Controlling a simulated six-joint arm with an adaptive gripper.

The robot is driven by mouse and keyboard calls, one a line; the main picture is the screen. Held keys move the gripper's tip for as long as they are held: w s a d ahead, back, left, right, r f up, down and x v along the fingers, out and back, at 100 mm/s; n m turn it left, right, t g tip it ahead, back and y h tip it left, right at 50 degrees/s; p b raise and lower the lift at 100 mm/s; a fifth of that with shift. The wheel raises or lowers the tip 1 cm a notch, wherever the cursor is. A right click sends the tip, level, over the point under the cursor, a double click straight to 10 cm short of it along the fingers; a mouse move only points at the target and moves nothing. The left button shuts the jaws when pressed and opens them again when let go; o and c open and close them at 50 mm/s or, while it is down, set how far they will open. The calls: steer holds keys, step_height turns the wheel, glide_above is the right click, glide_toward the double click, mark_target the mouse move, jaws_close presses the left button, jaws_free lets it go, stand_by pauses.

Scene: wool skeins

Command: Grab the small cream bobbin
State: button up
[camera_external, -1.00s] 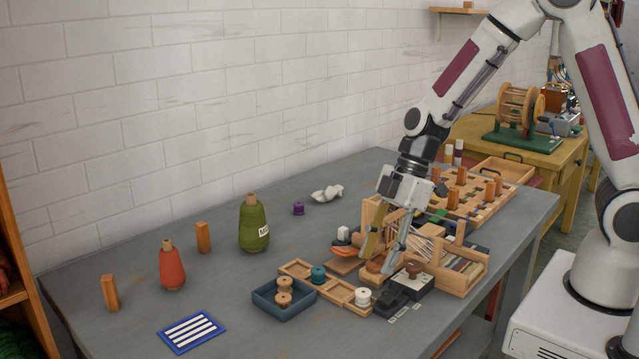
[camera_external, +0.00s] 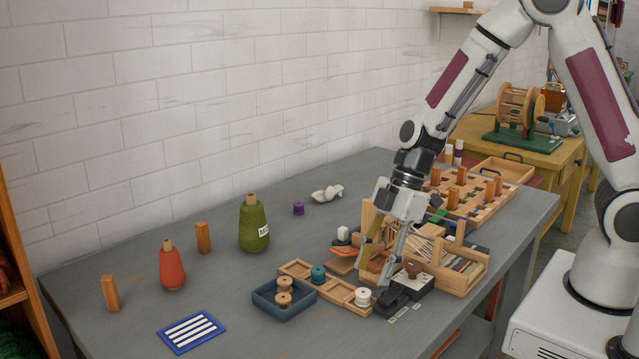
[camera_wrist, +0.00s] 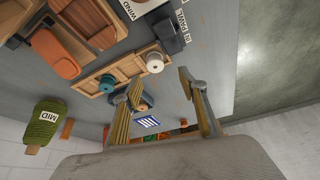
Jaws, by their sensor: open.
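The small cream bobbin (camera_external: 362,297) stands upright at the right end of a low wooden tray (camera_external: 330,287). It also shows in the wrist view (camera_wrist: 154,62), in the tray's end section beside a dark block. A teal bobbin (camera_external: 318,274) stands in the same tray. My gripper (camera_external: 372,278) is open and empty, tilted downward just above and behind the cream bobbin. In the wrist view its two fingers (camera_wrist: 160,88) are spread wide, with the bobbin beyond and between their tips. I see no contact with the bobbin.
A blue-grey box (camera_external: 270,306) with tan bobbins adjoins the tray on the left. A dark block with a stamp (camera_external: 405,283) and a wooden organiser (camera_external: 460,272) crowd the right side. A green cone (camera_external: 250,226) stands farther back.

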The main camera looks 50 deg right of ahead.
mark_target(363, 292)
steer(key=shift+f, duration=0.1)
stand_by(0.3)
steer(key=shift+w+a+f, duration=0.15)
steer(key=shift+w+f, duration=0.05)
steer(key=shift+f, duration=0.5)
steer(key=shift+w+a+f, duration=0.1)
steer(key=shift+w+f, duration=0.1)
steer(key=shift+f, duration=0.5)
steer(key=shift+x, duration=1.15)
steer(key=c, duration=0.9)
